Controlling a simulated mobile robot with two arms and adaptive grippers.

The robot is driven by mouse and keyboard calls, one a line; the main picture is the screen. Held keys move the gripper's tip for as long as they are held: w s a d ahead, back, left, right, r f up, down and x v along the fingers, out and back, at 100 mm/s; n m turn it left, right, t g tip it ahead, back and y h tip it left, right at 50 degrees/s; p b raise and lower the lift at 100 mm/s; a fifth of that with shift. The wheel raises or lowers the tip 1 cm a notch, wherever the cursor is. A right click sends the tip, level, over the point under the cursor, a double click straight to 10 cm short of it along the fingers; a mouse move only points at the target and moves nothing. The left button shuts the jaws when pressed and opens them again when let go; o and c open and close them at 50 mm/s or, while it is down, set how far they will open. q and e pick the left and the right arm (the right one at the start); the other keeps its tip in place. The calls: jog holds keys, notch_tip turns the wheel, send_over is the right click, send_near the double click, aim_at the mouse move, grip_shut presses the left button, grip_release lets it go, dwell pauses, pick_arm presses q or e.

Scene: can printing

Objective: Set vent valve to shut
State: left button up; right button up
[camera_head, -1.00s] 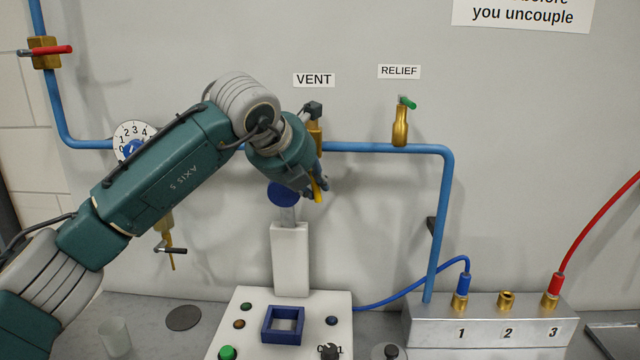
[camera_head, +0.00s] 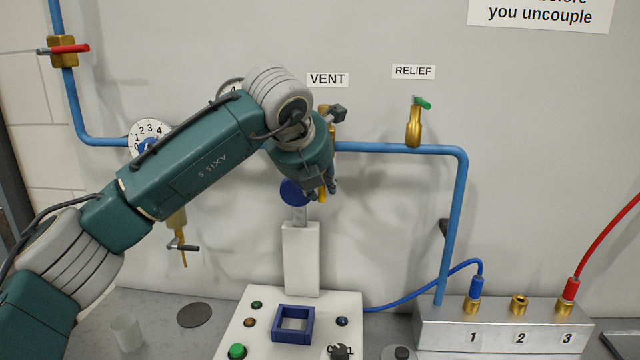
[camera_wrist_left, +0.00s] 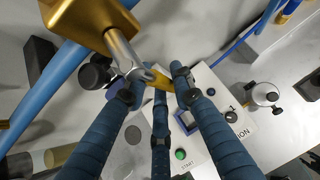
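The vent valve (camera_head: 331,128) is a brass valve on the blue pipe under the VENT label (camera_head: 327,80), largely hidden by my left wrist. Its yellow lever (camera_head: 322,194) points about straight down. My left gripper (camera_head: 324,187) is in front of the valve, below the pipe. In the left wrist view the valve's brass body (camera_wrist_left: 90,22) and silver stem are at the top left. The yellow lever (camera_wrist_left: 159,103) lies between the fingers of my left gripper (camera_wrist_left: 163,78), which look closed on it; the exact contact is hard to see.
The relief valve (camera_head: 414,128) with a green lever stands to the right. A red-handled valve (camera_head: 63,51) and a dial (camera_head: 148,134) are at the left. Below are a white control panel (camera_head: 262,340) with a blue square frame and a metal port block (camera_head: 440,338) with hoses.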

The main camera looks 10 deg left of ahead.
pick_arm(q)
jog(key=shift+a+r, duration=0.1)
jog(key=shift+r, duration=0.05)
jog(key=v, duration=1.1)
jog(key=shift+s+r, duration=0.2)
jog(key=shift+s, duration=0.15)
